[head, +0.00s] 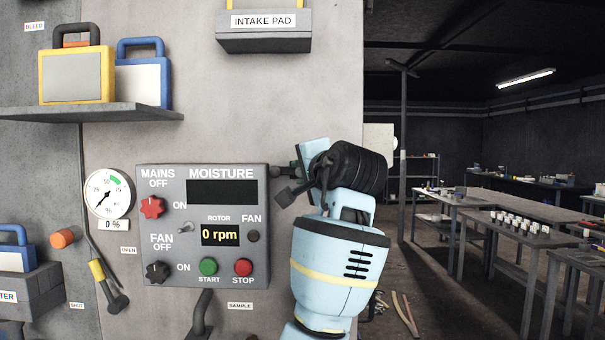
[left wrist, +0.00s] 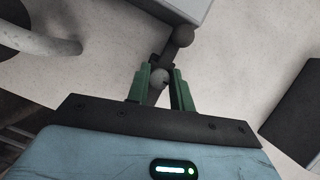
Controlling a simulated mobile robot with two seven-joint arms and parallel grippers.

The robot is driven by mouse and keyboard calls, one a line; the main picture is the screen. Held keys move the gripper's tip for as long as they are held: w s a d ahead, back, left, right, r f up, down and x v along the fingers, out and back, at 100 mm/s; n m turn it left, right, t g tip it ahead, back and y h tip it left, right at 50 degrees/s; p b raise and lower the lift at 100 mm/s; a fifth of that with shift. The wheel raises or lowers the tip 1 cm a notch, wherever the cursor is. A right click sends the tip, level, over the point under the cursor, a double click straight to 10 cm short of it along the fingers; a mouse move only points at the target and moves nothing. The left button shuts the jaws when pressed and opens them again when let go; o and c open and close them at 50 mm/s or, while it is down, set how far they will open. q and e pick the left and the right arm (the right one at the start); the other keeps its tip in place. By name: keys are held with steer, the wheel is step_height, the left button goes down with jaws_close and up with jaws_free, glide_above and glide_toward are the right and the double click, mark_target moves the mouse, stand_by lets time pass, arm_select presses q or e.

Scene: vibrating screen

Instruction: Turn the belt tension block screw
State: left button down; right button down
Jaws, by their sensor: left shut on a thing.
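My left gripper shows in the left wrist view (left wrist: 161,86) with its two green fingers shut on a dark bar with round ends (left wrist: 182,38), which looks like the handle of the belt tension block screw. One ball end sits between the fingers, and the other is beyond them, near a grey box edge. In the head view my light blue left arm stands at the right edge of the grey panel. Its dark wrist hides most of the fingers and the screw. A small dark piece (head: 285,198) shows just left of the wrist. No right gripper is in view.
The moisture control box (head: 222,276) is close to the left of my arm and its display reads 0 rpm. A round gauge (head: 107,194) and a shelf (head: 90,113) with cases are farther left. Tables (head: 480,210) stand at the far right beyond open floor.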

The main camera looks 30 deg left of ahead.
arm_select(q)
steer(key=n+h, duration=0.2)
steer(key=n, duration=0.2)
steer(key=n+h, duration=0.3)
steer(key=n, duration=0.2)
steer(key=shift+a+r+t, duration=0.1)
steer(key=shift+t, duration=0.2)
stand_by(0.6)
steer(key=c, duration=1.2)
jaws_free()
steer(key=shift+s, duration=0.1)
steer(key=v, duration=0.7)
steer(key=shift+s+r, duration=0.15)
steer(key=shift+s, duration=0.2)
